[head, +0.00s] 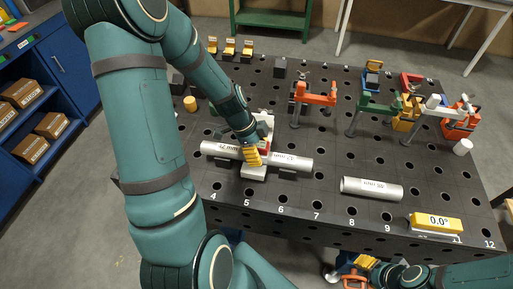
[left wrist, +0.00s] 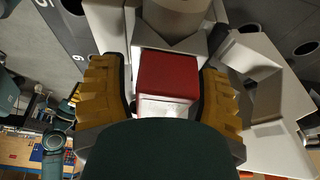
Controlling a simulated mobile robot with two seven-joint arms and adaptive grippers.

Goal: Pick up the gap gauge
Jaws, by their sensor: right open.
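My left gripper (head: 252,156) points down at a pale fixture (head: 254,172) near the front left of the dark table, where a silver pipe (head: 222,150) lies. In the left wrist view its yellow fingers (left wrist: 168,98) stand on both sides of a red-topped block with a white lower face (left wrist: 167,76). The block looks like the gap gauge, but I cannot read a label on it. The fingers are very close to its sides; I cannot tell whether they press on it. My right gripper (head: 358,271) is open and empty at the bottom edge, in front of the table.
A loose pipe (head: 371,188) and a yellow 0.0° level (head: 436,221) lie to the right on the holed table (head: 330,225). Orange (head: 314,97) and green (head: 376,107) clamps stand behind. A blue shelf (head: 50,65) with cartons is at left. The table's middle is mostly clear.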

